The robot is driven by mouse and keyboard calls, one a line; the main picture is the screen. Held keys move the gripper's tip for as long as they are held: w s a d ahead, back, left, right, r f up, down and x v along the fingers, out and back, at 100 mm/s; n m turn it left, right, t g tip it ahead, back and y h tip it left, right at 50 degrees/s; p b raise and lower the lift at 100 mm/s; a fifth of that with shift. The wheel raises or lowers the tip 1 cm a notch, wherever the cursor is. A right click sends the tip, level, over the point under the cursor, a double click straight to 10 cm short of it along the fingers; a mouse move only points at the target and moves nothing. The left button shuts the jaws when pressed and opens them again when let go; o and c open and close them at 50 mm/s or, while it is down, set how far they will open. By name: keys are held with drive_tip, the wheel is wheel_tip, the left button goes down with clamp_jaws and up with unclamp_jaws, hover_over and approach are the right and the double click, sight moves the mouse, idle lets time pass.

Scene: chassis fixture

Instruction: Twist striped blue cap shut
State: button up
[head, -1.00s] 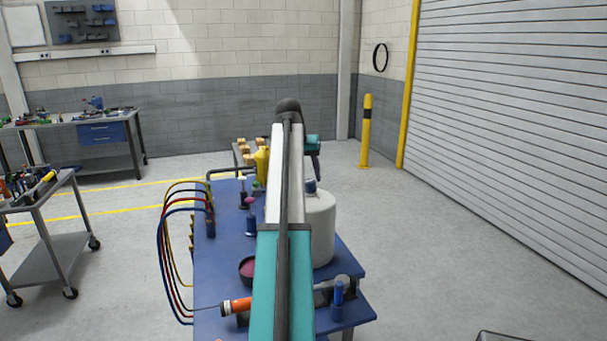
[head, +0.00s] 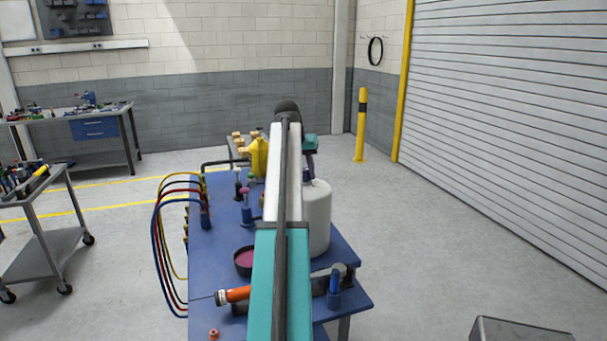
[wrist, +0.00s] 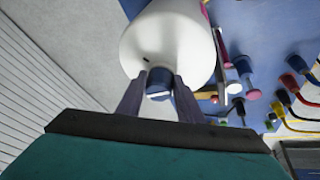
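A white rounded tank (head: 319,215) stands on the blue table, partly hidden behind my arm in the head view. It fills the upper middle of the wrist view (wrist: 168,40). The blue cap (wrist: 158,82) with a pale stripe sits on its top. Only a small dark bit of the cap (head: 306,175) shows in the head view. My gripper (wrist: 160,74) points at the cap with one dark finger on each side. Whether the fingers press on the cap or leave thin gaps, I cannot tell. In the head view my gripper (head: 310,166) is just above the tank.
The blue table (head: 215,235) also holds a dark bowl (head: 244,260), an orange-handled tool (head: 235,294), a yellow container (head: 259,157) and a blue post (head: 334,284). Coloured hoses (head: 160,220) loop off its left side. Open floor lies to the right.

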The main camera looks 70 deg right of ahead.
drive_tip(key=c, duration=0.7)
drive_tip(key=shift+w+d+m+g+p, duration=0.15)
drive_tip(key=shift+m+g+p, duration=0.1)
drive_tip(key=shift+m, duration=0.5)
drive_tip(key=shift+w+a+m+g+p, duration=0.1)
drive_tip(key=shift+m+g+p, duration=0.15)
drive_tip(key=shift+m, duration=0.5)
drive_tip(key=shift+m+g+y, duration=0.3)
drive_tip(key=shift+m, duration=0.2)
drive_tip(key=shift+w, duration=0.1)
drive_tip(key=m, duration=0.1)
drive_tip(key=m+g, duration=0.1)
drive_tip(key=m, duration=0.1)
drive_tip(key=shift+w+d+y+p, duration=0.2)
drive_tip(key=shift+y+p, duration=0.1)
drive_tip(key=shift+y, duration=0.1)
drive_tip(key=shift+m, duration=0.6)
drive_tip(key=shift+f, duration=0.1)
